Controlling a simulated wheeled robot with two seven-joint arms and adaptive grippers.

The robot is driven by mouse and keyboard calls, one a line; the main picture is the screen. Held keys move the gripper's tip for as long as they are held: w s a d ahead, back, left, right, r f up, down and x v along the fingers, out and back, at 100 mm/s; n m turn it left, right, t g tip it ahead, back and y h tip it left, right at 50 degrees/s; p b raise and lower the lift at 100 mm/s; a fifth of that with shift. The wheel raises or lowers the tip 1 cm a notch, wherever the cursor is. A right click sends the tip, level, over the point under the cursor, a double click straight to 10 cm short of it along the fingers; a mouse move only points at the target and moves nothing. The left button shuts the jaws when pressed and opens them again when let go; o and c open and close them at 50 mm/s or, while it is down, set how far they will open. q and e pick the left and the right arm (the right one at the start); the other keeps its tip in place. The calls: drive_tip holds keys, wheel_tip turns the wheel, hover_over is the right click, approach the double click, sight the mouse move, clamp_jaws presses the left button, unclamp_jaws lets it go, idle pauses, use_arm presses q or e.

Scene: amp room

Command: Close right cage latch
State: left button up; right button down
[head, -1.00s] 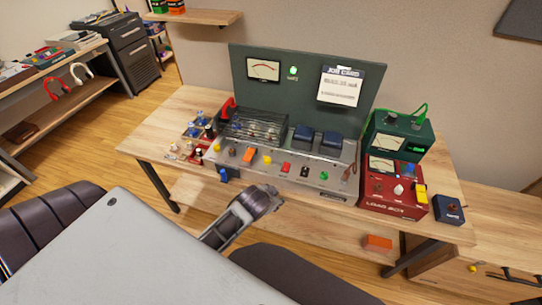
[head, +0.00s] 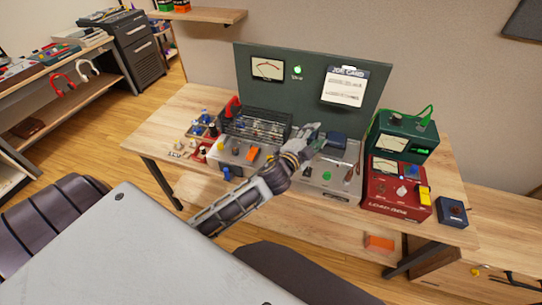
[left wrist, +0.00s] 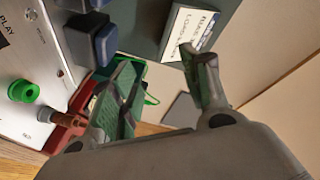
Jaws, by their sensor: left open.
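The dark wire cage (head: 255,126) sits at the back left of the grey amp panel (head: 342,183), over several small tubes. A red part stands at its left end. My left gripper (head: 314,140) is open and empty above the panel, just right of the cage's right end. I cannot make out the right cage latch; my gripper and wrist cover that area in the head view. In the left wrist view the two green-padded fingers of the gripper (left wrist: 162,92) are spread apart with nothing between them. My right gripper is not in view.
Blue blocks (left wrist: 102,38) stand beside the gripper. The panel carries a green knob (left wrist: 24,91) and an orange switch (head: 253,153). A job card (head: 344,87) hangs on the back board. The red load box (head: 396,190) and green meter box (head: 404,137) stand to the right.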

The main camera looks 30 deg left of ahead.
use_arm(q)
drive_tip(key=s+d+r+m+g+h, duration=0.1)
drive_tip(key=d+r+m+g+h, duration=0.2)
drive_tip(key=d+r+m+h, duration=0.65)
drive_tip(key=s+d+r+m+g+h, duration=0.1)
drive_tip(key=d+m+g+h, duration=0.4)
drive_tip(key=m, duration=0.9)
drive_tip(key=s+a+f+m+g+y, duration=0.2)
drive_tip(key=a+f+m+g+y, duration=0.65)
drive_tip(key=f+m, duration=0.35)
drive_tip(key=a+g+y, duration=0.1)
drive_tip(key=a+y, duration=0.6)
drive_tip(key=a, duration=1.4)
drive_tip(key=shift+w+r+y+p, duration=0.25)
drive_tip(key=shift+w+y+p, duration=0.05)
drive_tip(key=shift+w, duration=0.1)
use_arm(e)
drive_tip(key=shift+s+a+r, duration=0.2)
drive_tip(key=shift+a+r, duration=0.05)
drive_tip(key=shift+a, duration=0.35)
